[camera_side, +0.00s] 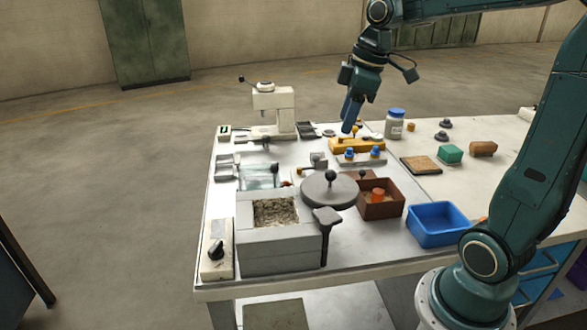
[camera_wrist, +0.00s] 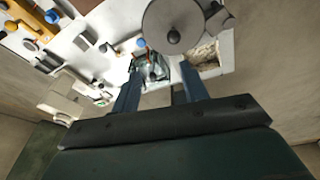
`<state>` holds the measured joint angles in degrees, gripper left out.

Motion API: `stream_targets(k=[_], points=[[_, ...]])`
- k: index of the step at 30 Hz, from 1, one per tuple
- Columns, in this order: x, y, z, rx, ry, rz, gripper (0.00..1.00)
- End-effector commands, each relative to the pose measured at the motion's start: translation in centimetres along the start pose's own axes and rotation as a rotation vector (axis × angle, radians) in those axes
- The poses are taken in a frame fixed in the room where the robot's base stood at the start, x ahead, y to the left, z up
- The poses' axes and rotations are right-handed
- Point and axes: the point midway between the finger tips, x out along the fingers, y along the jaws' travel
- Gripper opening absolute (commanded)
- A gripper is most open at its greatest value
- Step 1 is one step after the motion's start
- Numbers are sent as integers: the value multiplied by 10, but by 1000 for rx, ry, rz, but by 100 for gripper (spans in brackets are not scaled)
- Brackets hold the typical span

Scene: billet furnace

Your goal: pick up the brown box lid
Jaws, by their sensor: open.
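A small flat reddish-brown piece (camera_side: 358,175), which looks like the brown box lid, lies behind the open brown box (camera_side: 380,212), partly hidden by the round grey cover. The box holds an orange item. My gripper (camera_side: 350,129) is open and empty, pointing down above the back of the table near the yellow block, behind and apart from the brown piece. In the wrist view my gripper's two blue fingers (camera_wrist: 160,80) are spread with nothing held between them. I cannot make out the lid in the wrist view.
The round grey cover (camera_side: 330,188) with a black knob stands beside the furnace block (camera_side: 275,245). A blue bin (camera_side: 437,224) is at the front right. The yellow block (camera_side: 358,145), a jar (camera_side: 395,124) and a tan slab (camera_side: 421,165) are nearby.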

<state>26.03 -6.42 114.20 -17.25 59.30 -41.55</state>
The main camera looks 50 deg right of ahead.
Motion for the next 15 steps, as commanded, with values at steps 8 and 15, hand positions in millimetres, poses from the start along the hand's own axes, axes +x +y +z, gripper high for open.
stream_targets(k=[8,15], points=[[26,74,16,-167,-24,-77,44],[54,134,47,-316,-16,-143,44]])
